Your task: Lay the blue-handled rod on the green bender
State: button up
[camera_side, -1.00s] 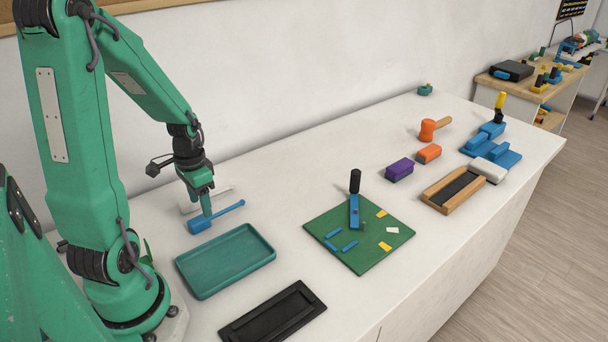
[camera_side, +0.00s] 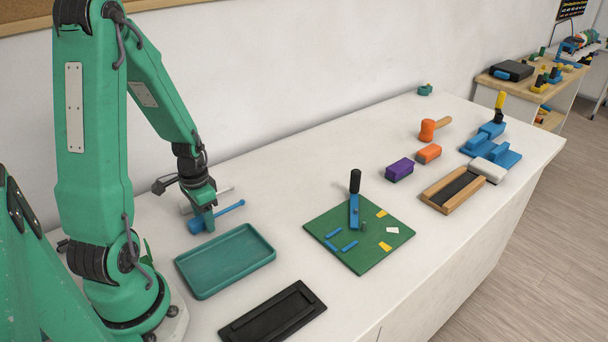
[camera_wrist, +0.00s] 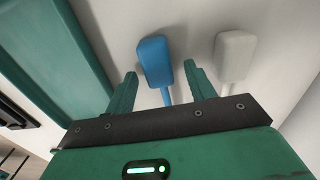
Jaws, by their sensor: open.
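The blue-handled rod (camera_side: 195,226) lies on the white table behind the teal tray, its thin end pointing right. In the wrist view its blue handle (camera_wrist: 154,60) shows between my fingers, with the thin shaft running toward my palm. My gripper (camera_side: 208,220) is open and low over the rod, and it hides part of the handle. In the wrist view my gripper (camera_wrist: 160,76) has one finger on each side of the rod, with gaps. The green bender (camera_side: 370,257) is a flat green board to the right, with a blue lever, an upright black handle and small blue, yellow and white pieces.
A white-handled rod (camera_side: 187,207) lies close behind the blue one, also in the wrist view (camera_wrist: 235,50). The teal tray (camera_side: 227,289) and a black tray (camera_side: 273,314) lie in front. Purple and orange blocks (camera_side: 399,170) stand beyond the bender.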

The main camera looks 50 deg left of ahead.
jog(key=shift+c, duration=0.2)
jog(key=c, duration=1.1)
jog(key=shift+r, duration=0.15)
jog(key=shift+r, duration=1.4)
jog(key=d+r, duration=0.2)
jog(key=d, duration=0.1)
jog(key=w+d+r, duration=0.1)
jog(key=d+r, duration=0.2)
jog(key=d, duration=0.1)
jog(key=d+r, duration=0.3)
jog(key=d, duration=0.1)
jog(key=shift+w+d, duration=0.25)
jog(key=shift+w, duration=0.15)
jog(key=shift+w, duration=0.15)
jog(key=w+d, duration=0.4)
jog(key=w, duration=0.3)
jog(key=w+d, duration=0.5)
jog(key=w, duration=0.3)
jog(key=w+d+f, duration=0.1)
jog(key=w+d, duration=0.4)
jog(key=w, duration=0.3)
jog(key=shift+d, duration=0.2)
